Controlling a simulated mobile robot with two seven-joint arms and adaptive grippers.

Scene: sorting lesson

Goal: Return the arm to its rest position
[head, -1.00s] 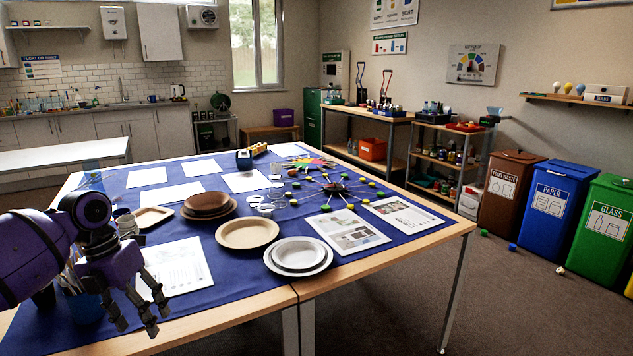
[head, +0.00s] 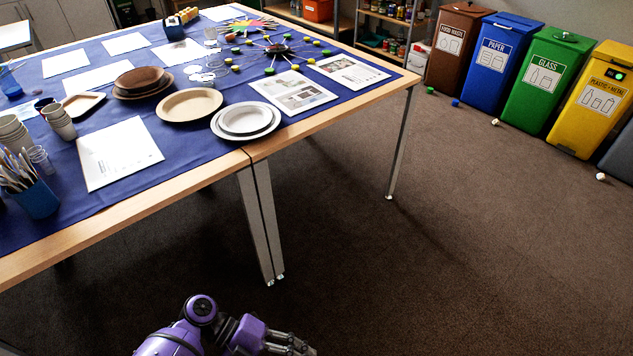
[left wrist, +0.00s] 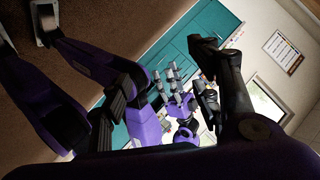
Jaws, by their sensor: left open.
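My left gripper (head: 290,346) is at the bottom edge of the head view, its purple arm partly cut off. It is over the carpet, in front of and apart from the table. In the left wrist view, the dark fingers of my left gripper (left wrist: 160,72) stand wide apart with nothing held between them. Beyond them is another gripper with grey-tipped fingers, which seems to be my right gripper (left wrist: 178,90). Whether it is open or shut is unclear. My right gripper is not in the head view.
The table (head: 130,218) carries paper plates (head: 190,104), white plates (head: 245,119), cups (head: 58,120) and a blue brush holder (head: 36,199). Brown, blue, green and yellow bins stand at the right. The carpet (head: 400,270) in front is mostly clear, with several small items near the bins.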

